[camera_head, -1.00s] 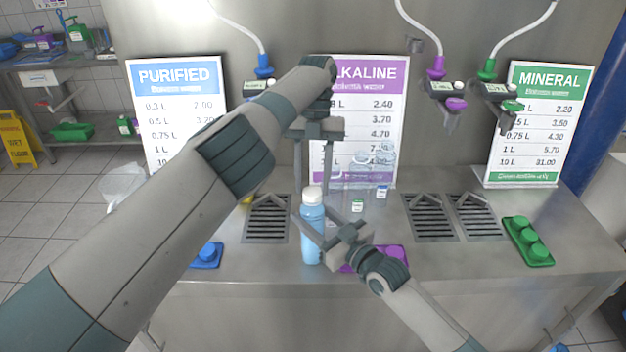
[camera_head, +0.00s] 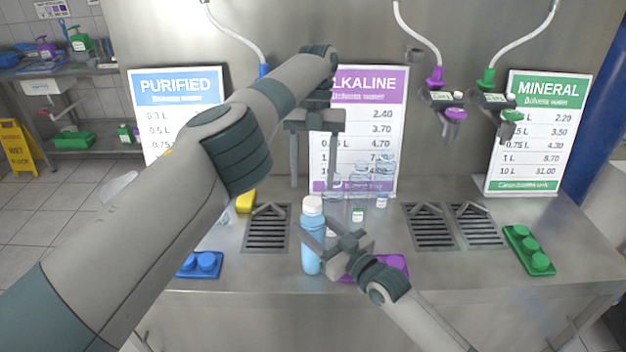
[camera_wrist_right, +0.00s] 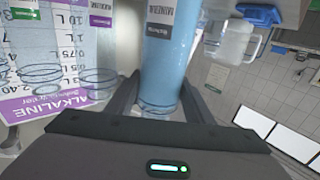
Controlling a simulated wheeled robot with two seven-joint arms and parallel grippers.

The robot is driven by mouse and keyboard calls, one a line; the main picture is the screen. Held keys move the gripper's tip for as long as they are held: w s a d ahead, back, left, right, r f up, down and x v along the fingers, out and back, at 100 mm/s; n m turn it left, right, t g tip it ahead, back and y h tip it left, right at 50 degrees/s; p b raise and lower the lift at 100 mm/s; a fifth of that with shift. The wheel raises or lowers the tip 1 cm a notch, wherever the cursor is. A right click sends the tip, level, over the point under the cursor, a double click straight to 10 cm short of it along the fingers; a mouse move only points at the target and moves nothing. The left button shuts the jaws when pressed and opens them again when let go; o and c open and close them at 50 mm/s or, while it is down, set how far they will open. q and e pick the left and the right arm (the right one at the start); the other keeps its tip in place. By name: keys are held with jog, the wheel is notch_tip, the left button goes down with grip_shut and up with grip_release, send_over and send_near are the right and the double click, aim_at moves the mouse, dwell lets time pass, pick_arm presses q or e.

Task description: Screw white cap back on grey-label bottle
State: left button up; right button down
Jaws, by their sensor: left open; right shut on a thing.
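A light blue bottle (camera_head: 312,258) stands upright near the counter's front edge, with a white cap (camera_head: 312,205) on its top. I cannot tell how tightly the cap sits. My right gripper (camera_head: 316,243) is shut around the bottle's body from the right. In the right wrist view the bottle (camera_wrist_right: 168,60) is between the fingers, and a grey label (camera_wrist_right: 160,30) shows on it. My left gripper (camera_head: 314,186) points down with its fingers spread and empty, just above the cap in the picture.
A purple tray (camera_head: 393,265) lies right of the bottle, a blue tray (camera_head: 201,264) left and a green tray (camera_head: 529,250) far right. Drain grates (camera_head: 268,228) are set in the counter. Small jars (camera_head: 358,215) stand behind. Price signs (camera_head: 535,130) line the back wall.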

pick_arm(q)
jog(key=shift+c, duration=0.3)
jog(key=n, duration=0.5)
jog(key=shift+w+r+t, duration=0.15)
jog(key=shift+w+t, duration=0.15)
jog(key=shift+w, duration=0.05)
notch_tip(320, 180, up, 2)
jog(key=n+t, duration=0.1)
jog(key=n, duration=0.7)
jog(key=n+t, duration=0.1)
jog(key=n, duration=1.7)
jog(key=shift+s+d+t, duration=0.1)
jog(key=shift+s+t, duration=0.05)
jog(key=shift+t, duration=0.25)
jog(key=n, duration=0.5)
jog(key=shift+s+r+t, duration=0.25)
jog(key=shift+s+t, duration=0.05)
jog(key=shift+s, duration=0.1)
jog(key=n, duration=0.2)
jog(key=s+n, duration=0.1)
jog(key=n, duration=0.2)
jog(key=shift+r+n+t, duration=0.2)
jog(key=shift+n+t, duration=0.1)
jog(key=shift+f, duration=0.1)
